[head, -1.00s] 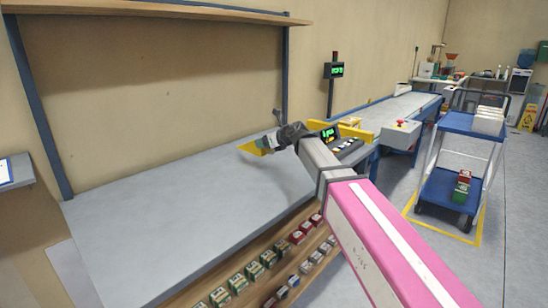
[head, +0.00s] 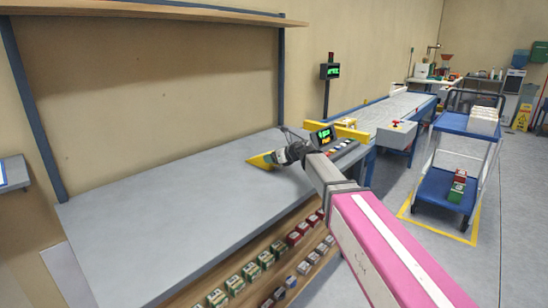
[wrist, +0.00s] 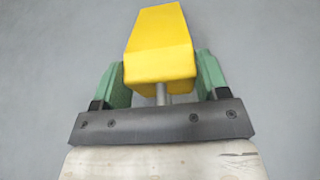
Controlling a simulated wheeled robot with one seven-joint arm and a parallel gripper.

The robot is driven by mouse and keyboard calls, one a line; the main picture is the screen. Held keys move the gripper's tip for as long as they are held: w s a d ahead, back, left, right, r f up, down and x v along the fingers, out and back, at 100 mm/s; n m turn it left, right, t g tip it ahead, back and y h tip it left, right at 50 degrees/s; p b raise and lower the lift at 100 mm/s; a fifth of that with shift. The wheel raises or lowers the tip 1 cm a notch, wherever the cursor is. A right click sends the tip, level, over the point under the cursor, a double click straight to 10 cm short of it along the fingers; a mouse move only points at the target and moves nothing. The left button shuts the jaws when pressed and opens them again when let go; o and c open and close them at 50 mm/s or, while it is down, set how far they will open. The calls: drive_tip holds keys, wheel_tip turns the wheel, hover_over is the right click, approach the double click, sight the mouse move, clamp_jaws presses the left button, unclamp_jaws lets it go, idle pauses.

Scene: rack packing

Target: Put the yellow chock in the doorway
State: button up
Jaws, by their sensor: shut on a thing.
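The yellow chock (head: 261,161) is a wedge held at the end of my arm, over the grey worktop in the head view. In the wrist view the chock (wrist: 160,45) sits between the green fingers of my gripper (wrist: 162,78), its far end pointing away from me. My gripper (head: 279,157) is shut on it. I cannot tell whether the chock touches the worktop or hangs just above it. No doorway can be made out in these frames.
The grey worktop (head: 170,215) is bare on its left and middle. Small boxes (head: 250,272) line a shelf below its front edge. A conveyor (head: 395,107) and control box stand beyond it, with a blue trolley (head: 437,187) on the right. A wooden shelf (head: 150,10) runs above.

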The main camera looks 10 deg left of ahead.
drive_tip(key=o, duration=1.3)
drive_tip(key=shift+c, duration=0.2)
